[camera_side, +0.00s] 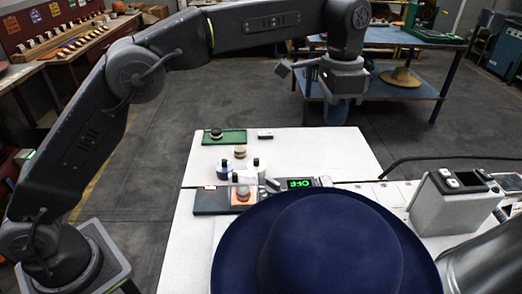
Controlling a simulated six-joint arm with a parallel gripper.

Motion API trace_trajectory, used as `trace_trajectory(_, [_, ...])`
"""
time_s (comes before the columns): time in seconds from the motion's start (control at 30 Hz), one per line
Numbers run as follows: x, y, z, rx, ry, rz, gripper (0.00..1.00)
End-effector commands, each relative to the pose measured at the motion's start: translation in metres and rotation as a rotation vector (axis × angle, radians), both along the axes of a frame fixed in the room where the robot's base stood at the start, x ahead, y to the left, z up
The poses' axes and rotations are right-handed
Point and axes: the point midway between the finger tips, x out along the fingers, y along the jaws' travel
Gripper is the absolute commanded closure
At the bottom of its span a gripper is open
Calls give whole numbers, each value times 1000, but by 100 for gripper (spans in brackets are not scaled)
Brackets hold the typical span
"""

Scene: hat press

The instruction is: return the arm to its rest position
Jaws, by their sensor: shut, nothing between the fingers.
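My gripper (336,98) hangs at the end of my dark grey arm at the upper right. It is in the air above and behind the white worktable (330,150), with clear space between them. It is shut and empty; its fingertips are small and dark here. A large navy blue hat (335,245) fills the lower middle of the view, well below my gripper and apart from it.
Small bottles (240,175), a green tray (224,137) and a display with green digits (299,183) stand on the worktable. A grey-and-white box (455,200) and metal cylinder (490,265) are at right. A blue bench (410,75) stands behind.

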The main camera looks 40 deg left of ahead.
Motion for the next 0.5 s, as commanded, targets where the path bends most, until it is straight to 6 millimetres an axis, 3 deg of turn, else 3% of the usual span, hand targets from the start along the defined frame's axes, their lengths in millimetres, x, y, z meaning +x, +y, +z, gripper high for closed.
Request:
trace_trajectory(0.17, [-16,31,30,-14,-52,84,100])
trace_trajectory(0.27, [-37,58,48,-26,-96,163,100])
trace_trajectory(0.5, [-105,119,70,-57,-208,354,100])
